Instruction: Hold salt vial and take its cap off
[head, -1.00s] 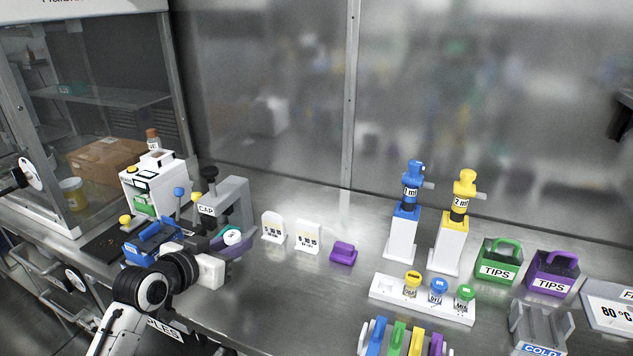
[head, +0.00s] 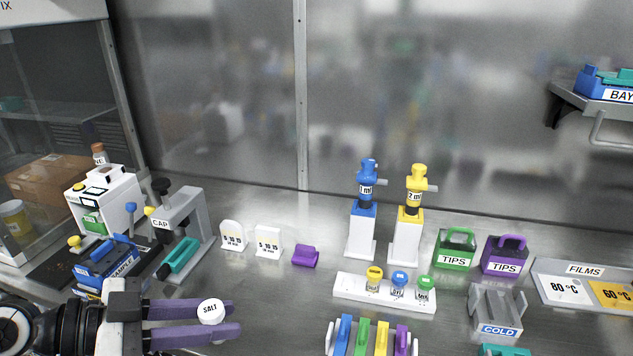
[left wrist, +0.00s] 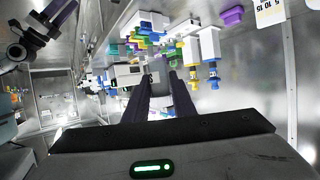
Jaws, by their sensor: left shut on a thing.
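My left gripper (head: 222,322) reaches in from the lower left of the head view. Its two long purple fingers are shut on the salt vial (head: 211,311), with the white cap marked SALT on top. The vial seems about upright; its body is hidden by the fingers. In the left wrist view the dark fingers (left wrist: 160,82) point away, and the vial between them is hard to make out. A dark jointed shape at the upper left there seems to be my right gripper (left wrist: 52,18); its finger state is unclear.
A grey CAP stand (head: 190,215) with a teal piece (head: 181,257) is behind the gripper. A white rack (head: 345,291) holds three capped vials. Two pipettes on stands (head: 362,232), tip boxes (head: 456,248) and a purple block (head: 305,256) stand further right. Steel counter between is clear.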

